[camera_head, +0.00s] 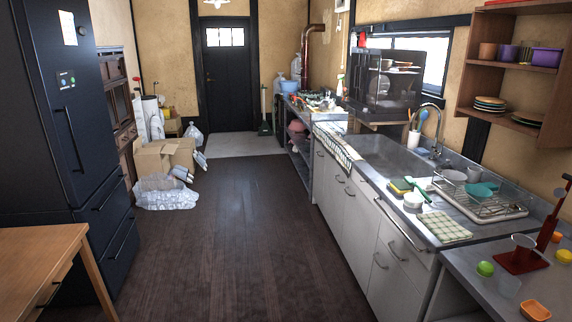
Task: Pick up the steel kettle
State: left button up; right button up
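I cannot make out a steel kettle for certain in the head view. The far counter (322,115) along the right wall is crowded with small items, too small and cluttered to tell apart. The near steel counter with the sink (378,157) shows no kettle that I can identify. Neither my left nor my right gripper is in view.
A dark fridge (62,130) and wooden table (38,248) stand at left. Cardboard boxes (160,157) and plastic bags (165,192) lie beyond the fridge. A dish rack (480,204) stands right of the sink.

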aim_at(328, 106)
jog(key=i, duration=1.45)
jog(key=i+j, duration=0.1)
jog(key=i, duration=1.35)
jog(key=i+z, duration=0.1)
jog(key=i, duration=1.35)
jog(key=i+j+z, duration=0.15)
jog(key=i+z, duration=0.15)
jog(key=i, duration=0.25)
jog(key=i+j+z, duration=0.3)
jog(key=i, duration=0.2)
jog(key=i+j+z, duration=0.2)
jog(key=i+j, duration=0.2)
jog(key=i+j+z, duration=0.2)
jog(key=i+j, duration=0.15)
jog(key=j, duration=0.15)
jog(key=i+j+z, duration=0.2)
jog(key=j, duration=0.3)
jog(key=i, duration=0.1)
